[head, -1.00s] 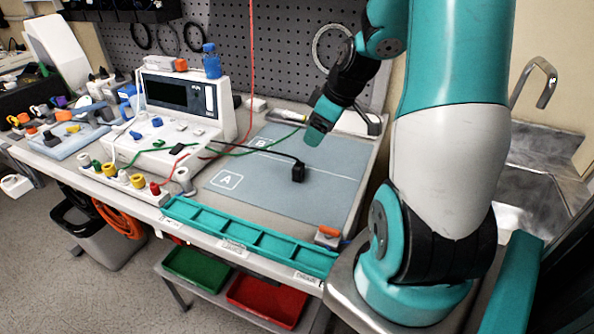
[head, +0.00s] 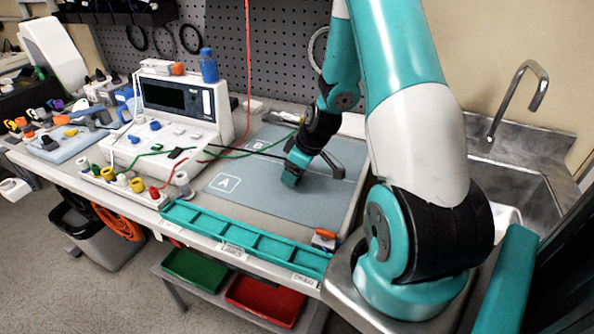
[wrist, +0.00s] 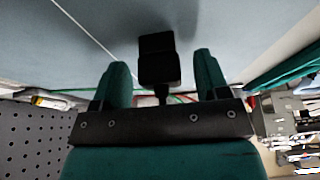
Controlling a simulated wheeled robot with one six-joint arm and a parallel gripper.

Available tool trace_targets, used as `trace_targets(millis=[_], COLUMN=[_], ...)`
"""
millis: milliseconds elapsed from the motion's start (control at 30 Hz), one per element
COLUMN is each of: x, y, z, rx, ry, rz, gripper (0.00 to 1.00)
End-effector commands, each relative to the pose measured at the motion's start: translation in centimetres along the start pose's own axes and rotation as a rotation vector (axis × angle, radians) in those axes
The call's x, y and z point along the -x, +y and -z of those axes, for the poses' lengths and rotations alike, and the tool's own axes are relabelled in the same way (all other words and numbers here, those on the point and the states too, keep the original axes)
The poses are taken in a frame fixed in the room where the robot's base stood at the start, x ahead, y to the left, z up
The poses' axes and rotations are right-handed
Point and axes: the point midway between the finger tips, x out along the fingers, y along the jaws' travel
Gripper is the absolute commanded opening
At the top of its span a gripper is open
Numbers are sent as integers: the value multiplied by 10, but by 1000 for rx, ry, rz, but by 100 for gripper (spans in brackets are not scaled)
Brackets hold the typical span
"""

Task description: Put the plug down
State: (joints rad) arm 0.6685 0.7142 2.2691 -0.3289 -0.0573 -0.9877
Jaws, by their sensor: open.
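The black plug (wrist: 157,58) shows in the wrist view between the two teal fingers of my gripper (wrist: 161,66). The plug's black cable (head: 232,150) runs left towards the white pump unit (head: 207,105). Contact between plug and mat is hard to judge here.
A teal divided tray (head: 245,240) lies along the table's front edge. Red and green leads cross left of the mat. The mat around area A (head: 224,183) is clear.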

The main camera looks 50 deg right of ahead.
Motion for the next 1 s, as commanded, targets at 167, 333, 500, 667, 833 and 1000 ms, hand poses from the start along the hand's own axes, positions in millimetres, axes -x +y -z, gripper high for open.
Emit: trace_targets(millis=[167,333,500,667,833,1000], x=[0,0,0,0,7,30], y=[0,0,0,0,1,1], z=[0,0,0,0,3,13], rx=[0,0,-1,-1,0,1], ry=[0,0,0,1,2,3], rz=[0,0,0,0,-2,-5], gripper=[68,31,11,11,11,11])
